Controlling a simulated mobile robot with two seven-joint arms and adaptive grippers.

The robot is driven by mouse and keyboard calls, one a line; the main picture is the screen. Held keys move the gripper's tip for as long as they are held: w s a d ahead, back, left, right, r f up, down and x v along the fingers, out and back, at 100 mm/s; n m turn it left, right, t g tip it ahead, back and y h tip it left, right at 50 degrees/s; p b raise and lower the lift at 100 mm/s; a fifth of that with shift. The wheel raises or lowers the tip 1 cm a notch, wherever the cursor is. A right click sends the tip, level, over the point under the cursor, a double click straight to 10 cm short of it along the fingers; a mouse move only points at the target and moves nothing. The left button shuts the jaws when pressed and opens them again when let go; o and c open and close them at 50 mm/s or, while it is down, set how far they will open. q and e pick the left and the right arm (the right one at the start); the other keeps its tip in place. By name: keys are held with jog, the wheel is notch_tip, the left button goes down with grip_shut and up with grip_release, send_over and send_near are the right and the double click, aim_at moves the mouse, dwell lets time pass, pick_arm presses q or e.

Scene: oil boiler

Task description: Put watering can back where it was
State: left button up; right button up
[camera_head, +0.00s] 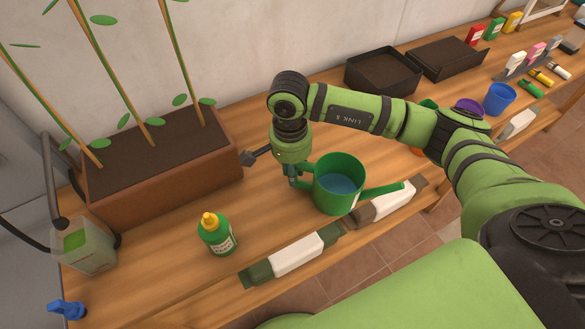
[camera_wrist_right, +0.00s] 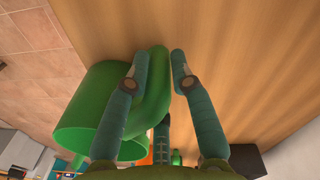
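The green watering can (camera_head: 340,190) stands upright on the wooden bench, with water visible inside and its spout pointing right. In the right wrist view the can (camera_wrist_right: 88,108) is at the left, tilted in the picture. My right gripper (camera_head: 293,178) is at the can's left side, at its handle. In the right wrist view the green handle (camera_wrist_right: 157,90) runs between the two fingers of my right gripper (camera_wrist_right: 160,62). The fingers are apart, with a gap of bare wood beside the right one. My left gripper is out of view.
A planter (camera_head: 165,190) with tall stems stands left, near a yellow-capped green bottle (camera_head: 217,235) and a sprayer container (camera_head: 90,245). White-labelled packets (camera_head: 298,253) lie along the front edge. A blue cup (camera_head: 499,98) and dark trays (camera_head: 383,77) stand to the right.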

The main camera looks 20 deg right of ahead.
jog(key=shift+o, duration=0.4)
jog(key=shift+r, duration=0.2)
jog(key=shift+w+r, duration=0.1)
jog(key=shift+r, duration=0.2)
notch_tip(320, 180, up, 11)
jog(key=b, duration=0.3)
jog(key=shift+w+a+f, duration=0.1)
jog(key=shift+w+f, duration=0.05)
jog(key=shift+f, duration=0.05)
jog(key=shift+r, duration=0.4)
